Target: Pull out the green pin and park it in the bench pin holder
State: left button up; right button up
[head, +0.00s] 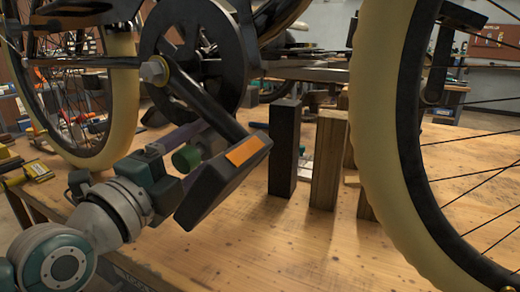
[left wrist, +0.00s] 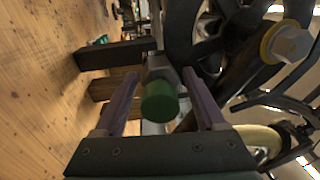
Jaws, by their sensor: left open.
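The green pin (head: 186,158) shows its round green head beside the crank and pedal of the trike frame. It also shows in the left wrist view (left wrist: 159,101), where a grey metal part (left wrist: 158,66) lies behind it. My left gripper (head: 197,131) reaches in from the left. In the left wrist view its purple fingers (left wrist: 159,76) are open, one on each side of the pin, with gaps visible. In the head view the pedal hides part of the area around the fingers. I cannot make out the bench pin holder. My right gripper is not in view.
The black pedal (head: 222,182) with an orange reflector is close to my left gripper. Upright dark (head: 284,148) and wooden (head: 328,160) blocks stand behind, before a cream tire (head: 385,140). The wooden bench (head: 300,245) is clear in front. Yellow items (head: 38,170) lie at its left.

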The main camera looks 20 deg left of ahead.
aim_at(180, 164)
pick_arm(q)
jog(key=shift+c, duration=0.2)
grip_shut()
dwell(0.3)
jog(key=shift+o, duration=2.4)
grip_release()
jog(key=s, duration=0.3)
jog(key=s+a, duration=0.1)
jog(key=s, duration=0.2)
jog(key=s+f+p, duration=0.1)
jog(key=s, duration=0.2)
jog(key=shift+s+a, duration=0.2)
jog(key=shift+s, duration=0.2)
